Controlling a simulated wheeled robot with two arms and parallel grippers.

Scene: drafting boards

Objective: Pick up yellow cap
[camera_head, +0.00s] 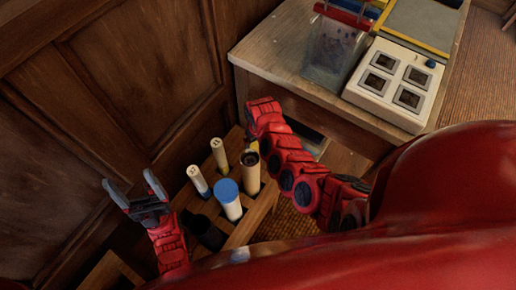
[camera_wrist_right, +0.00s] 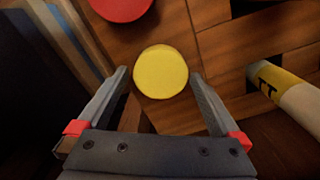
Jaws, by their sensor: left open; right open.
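The round yellow cap (camera_wrist_right: 161,72) shows from above in the right wrist view, over a wooden slatted rack. My right gripper (camera_wrist_right: 160,78) is open, with one finger on each side of the cap; I cannot tell whether they touch it. In the head view my right arm (camera_head: 290,165) reaches over the rack (camera_head: 262,208); its fingers are hidden there. A small yellow patch (camera_head: 254,146) shows beside the arm, and I cannot tell whether it is the cap. My left gripper (camera_head: 129,181) is open and empty, left of the rack.
A red round cap (camera_wrist_right: 122,5) and a yellow-banded tube (camera_wrist_right: 297,95) flank the yellow cap. A table (camera_head: 270,58) stands behind right; a panelled wall (camera_head: 110,75) is at left.

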